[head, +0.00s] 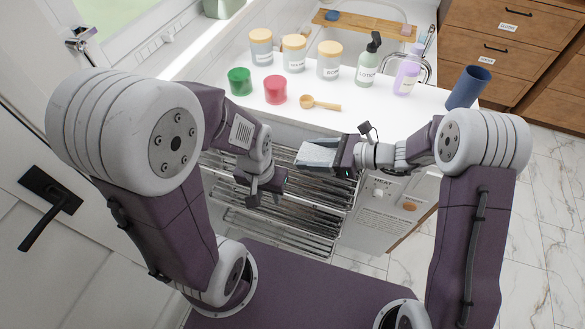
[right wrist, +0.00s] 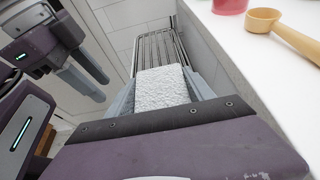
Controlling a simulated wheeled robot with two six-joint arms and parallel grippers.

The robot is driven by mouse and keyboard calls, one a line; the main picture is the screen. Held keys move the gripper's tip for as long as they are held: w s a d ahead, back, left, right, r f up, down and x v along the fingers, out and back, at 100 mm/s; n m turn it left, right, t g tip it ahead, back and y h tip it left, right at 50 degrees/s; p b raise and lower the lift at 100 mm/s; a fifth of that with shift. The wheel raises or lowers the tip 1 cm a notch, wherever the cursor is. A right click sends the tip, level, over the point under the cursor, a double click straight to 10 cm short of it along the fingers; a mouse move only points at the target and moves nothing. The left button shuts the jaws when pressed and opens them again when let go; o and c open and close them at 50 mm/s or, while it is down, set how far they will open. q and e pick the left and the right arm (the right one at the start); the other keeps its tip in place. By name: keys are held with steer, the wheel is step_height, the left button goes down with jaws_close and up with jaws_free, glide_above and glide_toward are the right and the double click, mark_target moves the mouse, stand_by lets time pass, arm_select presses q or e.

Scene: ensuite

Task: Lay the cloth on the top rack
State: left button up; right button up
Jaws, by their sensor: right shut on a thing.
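My right gripper (head: 318,157) is shut on the cloth (head: 314,152), a folded pale grey-white piece. It holds the cloth above the right part of the metal rack. In the right wrist view, the textured cloth (right wrist: 162,86) sits between the fingers, with bars of the rack (right wrist: 158,48) beyond it. The top rack (head: 312,190) has thin parallel silver bars below the counter edge; another tier (head: 275,232) lies lower. My left gripper (head: 266,190) is empty over the left part of the rack. Its two fingers show apart in the right wrist view (right wrist: 88,82).
The white counter (head: 215,112) behind the rack holds a green jar (head: 240,81), a red jar (head: 275,90), a wooden scoop (head: 320,103), several lidded canisters, a lotion bottle (head: 367,66) and a blue cup (head: 468,87). A panel with a heat knob (head: 379,192) stands right of the rack.

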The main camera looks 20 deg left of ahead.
mark_target(298, 173)
steer(key=a+f, duration=0.1)
steer(key=s+a+f, duration=0.1)
steer(key=a, duration=0.1)
steer(key=shift+s+a+f, duration=0.15)
steer(key=shift+a, duration=0.1)
step_height(298, 173, down, 4)
steer(key=shift+b, duration=0.4)
steer(key=o, duration=1.3)
steer(key=shift+f, duration=0.1)
steer(key=shift+o, duration=0.2)
